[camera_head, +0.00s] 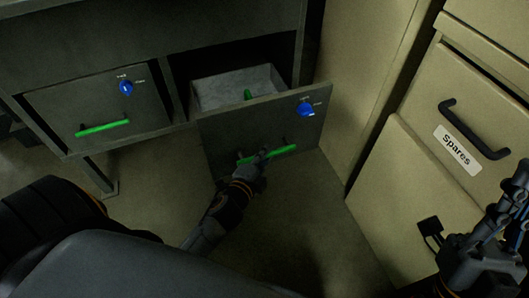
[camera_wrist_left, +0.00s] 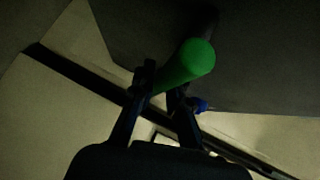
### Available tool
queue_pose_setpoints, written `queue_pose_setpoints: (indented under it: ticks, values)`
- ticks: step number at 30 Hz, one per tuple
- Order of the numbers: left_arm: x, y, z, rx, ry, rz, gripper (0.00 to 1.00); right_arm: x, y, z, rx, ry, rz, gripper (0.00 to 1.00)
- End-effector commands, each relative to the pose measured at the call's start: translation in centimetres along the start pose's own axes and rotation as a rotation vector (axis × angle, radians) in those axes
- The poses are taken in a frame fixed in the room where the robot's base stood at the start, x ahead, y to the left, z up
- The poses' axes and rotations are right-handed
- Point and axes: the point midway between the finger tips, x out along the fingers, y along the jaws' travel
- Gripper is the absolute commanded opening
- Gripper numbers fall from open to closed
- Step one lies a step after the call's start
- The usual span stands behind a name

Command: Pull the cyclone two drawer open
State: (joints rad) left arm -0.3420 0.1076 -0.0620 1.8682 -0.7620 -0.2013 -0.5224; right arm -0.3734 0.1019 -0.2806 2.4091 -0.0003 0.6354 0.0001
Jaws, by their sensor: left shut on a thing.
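A dark drawer (camera_head: 222,128) under the grey machine stands partly pulled out, showing a light grey inside with a small green item in it. Its front has a blue knob and a green bar handle (camera_head: 285,151). My left gripper (camera_head: 258,160) is shut on that handle. In the left wrist view the green handle (camera_wrist_left: 188,66) runs between the fingers (camera_wrist_left: 165,88). The drawer's label is too small to read, so I cannot tell its name. My right gripper (camera_head: 508,205) is at the right edge, away from the drawer; its jaw state is unclear.
A second drawer (camera_head: 75,108), left of the open one, is closed, with its own green handle and blue knob. A beige cabinet (camera_head: 410,130) with a black handle and a "Spares" label stands at the right. Floor in front of the drawer is clear.

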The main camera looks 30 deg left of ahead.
Motion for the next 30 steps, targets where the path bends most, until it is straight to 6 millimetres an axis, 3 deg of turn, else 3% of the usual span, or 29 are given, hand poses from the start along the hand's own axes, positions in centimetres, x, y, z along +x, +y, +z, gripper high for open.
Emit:
queue_pose_setpoints:
  ticks: [2,3,6,7,19,30]
  values:
    - [0.0,0.1,0.0,0.000,0.001,0.001,0.00,0.0,0.0,0.0,0.000,0.001,0.000,0.00]
    - [0.0,0.0,0.0,0.000,0.001,0.001,0.17,0.0,0.0,0.0,0.000,0.001,0.000,0.00]
    - [0.0,0.0,0.0,0.000,0.001,0.001,0.37,0.0,0.0,0.0,0.000,0.001,0.000,0.00]
    - [0.0,0.0,0.0,0.000,0.001,0.001,0.39,0.0,0.0,0.0,0.000,0.001,0.000,0.00]
    - [-0.9,0.1,0.0,-0.001,0.000,0.002,0.39,-0.1,0.0,0.1,0.001,-0.004,0.000,0.00]
    - [-8.4,0.2,0.0,-0.002,-0.002,0.005,0.39,-0.1,0.0,0.0,0.001,-0.001,0.000,0.00]
